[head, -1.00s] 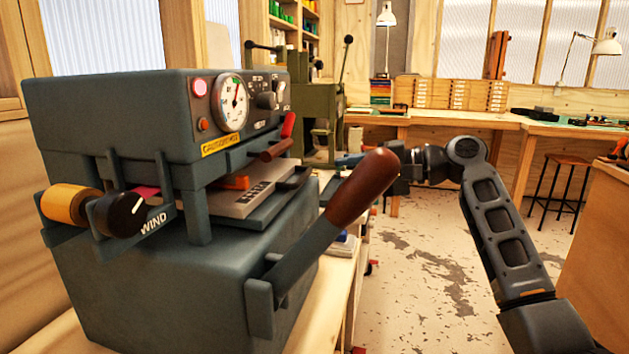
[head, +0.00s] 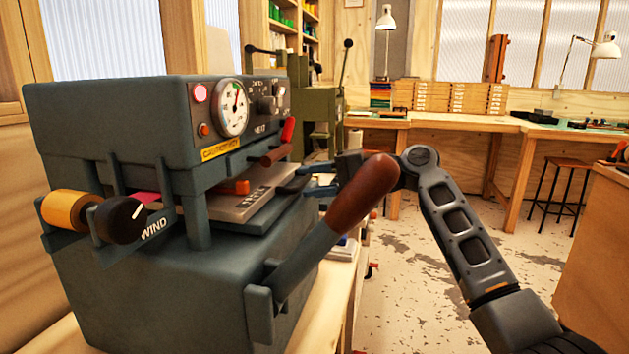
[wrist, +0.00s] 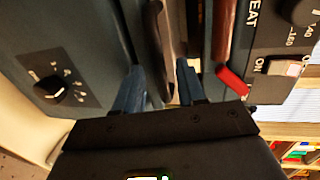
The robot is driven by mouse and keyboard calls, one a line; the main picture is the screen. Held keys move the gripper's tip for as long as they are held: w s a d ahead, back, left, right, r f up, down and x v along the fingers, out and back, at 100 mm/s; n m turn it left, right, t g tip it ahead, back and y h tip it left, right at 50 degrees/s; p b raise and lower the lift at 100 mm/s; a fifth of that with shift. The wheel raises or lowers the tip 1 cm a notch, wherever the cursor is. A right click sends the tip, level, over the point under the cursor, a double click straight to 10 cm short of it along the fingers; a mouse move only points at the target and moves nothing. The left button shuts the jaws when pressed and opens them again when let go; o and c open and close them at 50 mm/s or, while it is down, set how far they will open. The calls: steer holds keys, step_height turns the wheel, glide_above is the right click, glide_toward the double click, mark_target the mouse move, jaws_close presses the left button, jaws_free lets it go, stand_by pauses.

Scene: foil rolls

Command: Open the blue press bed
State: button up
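The blue press (head: 130,120) fills the left of the head view. Its bed (head: 240,222) lies in the gap under the upper body and carries a grey lettered plate (head: 245,202). A dark bar, which looks like the bed's handle (wrist: 154,48), shows in the wrist view. My gripper (head: 318,183) is at the press's right side, partly hidden behind the large brown lever handle (head: 362,192). In the wrist view the blue fingers of my gripper (wrist: 160,82) are apart, with the dark bar ahead between them. I cannot tell whether they touch it.
A smaller red-brown handle (head: 276,155) and a red lever (head: 288,130) stick out above the bed. A green press (head: 318,105) stands behind. A wooden workbench (head: 450,122) and a stool (head: 562,185) are farther back. The floor at right is open.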

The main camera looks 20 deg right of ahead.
jaws_close()
stand_by(0.3)
steer(key=f+p+v, duration=0.2)
steer(key=p+v, duration=0.1)
steer(key=v, duration=0.7)
steer(key=f+p+v, duration=0.2)
steer(key=p+v, duration=0.1)
steer(key=v, duration=0.8)
steer(key=shift+s+d+f, duration=0.25)
steer(key=shift+s+d, duration=0.1)
steer(key=shift+d, duration=0.05)
steer(key=shift+o, duration=0.2)
jaws_free()
steer(key=shift+r, duration=0.1)
steer(key=v, duration=0.7)
steer(key=shift+s+d+b, duration=0.15)
steer(key=shift+d+b, duration=0.2)
